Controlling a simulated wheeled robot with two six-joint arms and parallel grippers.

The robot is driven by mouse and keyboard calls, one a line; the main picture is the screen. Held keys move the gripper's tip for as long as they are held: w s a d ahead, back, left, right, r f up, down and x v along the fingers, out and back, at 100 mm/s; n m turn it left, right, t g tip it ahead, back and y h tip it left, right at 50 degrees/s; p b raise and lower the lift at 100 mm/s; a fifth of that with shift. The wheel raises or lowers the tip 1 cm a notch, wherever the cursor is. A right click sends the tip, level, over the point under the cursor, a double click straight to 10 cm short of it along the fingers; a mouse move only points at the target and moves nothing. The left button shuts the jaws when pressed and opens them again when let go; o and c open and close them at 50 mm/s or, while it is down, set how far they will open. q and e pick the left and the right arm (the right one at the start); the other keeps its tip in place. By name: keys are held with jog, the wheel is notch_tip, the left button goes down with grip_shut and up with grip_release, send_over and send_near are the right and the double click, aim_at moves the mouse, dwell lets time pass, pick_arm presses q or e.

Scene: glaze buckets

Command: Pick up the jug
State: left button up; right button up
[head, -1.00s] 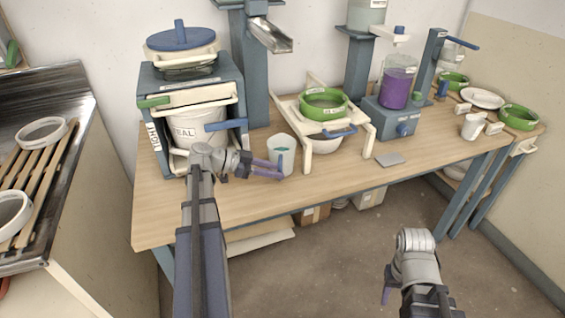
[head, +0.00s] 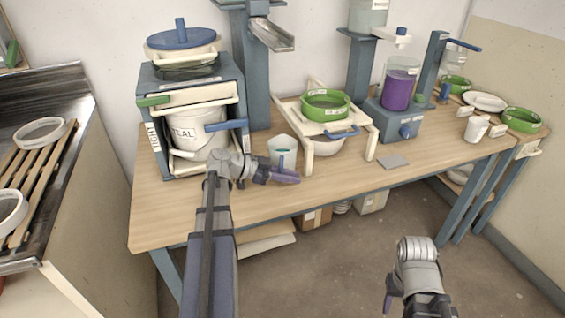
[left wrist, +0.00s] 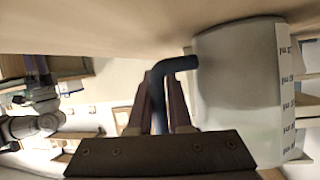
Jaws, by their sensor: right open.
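The jug (head: 281,149) is a small pale vessel with a blue handle, upright near the front edge of the wooden table. In the left wrist view the jug (left wrist: 238,85) fills the right side, with a printed scale on its wall. My left gripper (head: 284,176) is at the jug's front, its fingers on both sides of the handle. In the left wrist view the left gripper (left wrist: 159,95) looks shut on that handle. My right gripper (head: 390,296) is low in front of the table, empty and far from the jug; its fingers are partly hidden.
A press frame with a bucket marked TEAL (head: 197,132) stands left of the jug. A cream stand with a green sieve (head: 325,104) is close on the right. Further right are a purple-filled beaker (head: 398,90), a grey tile (head: 392,162) and a white cup (head: 476,128).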

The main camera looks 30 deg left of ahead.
pick_arm(q)
grip_shut()
dwell(0.9)
jog(key=shift+r, duration=0.2)
dwell(0.4)
notch_tip(320, 180, up, 10)
jog(key=p, duration=1)
jog(key=shift+f, duration=0.2)
dwell(0.7)
notch_tip(320, 180, up, 9)
jog(key=p, duration=0.9)
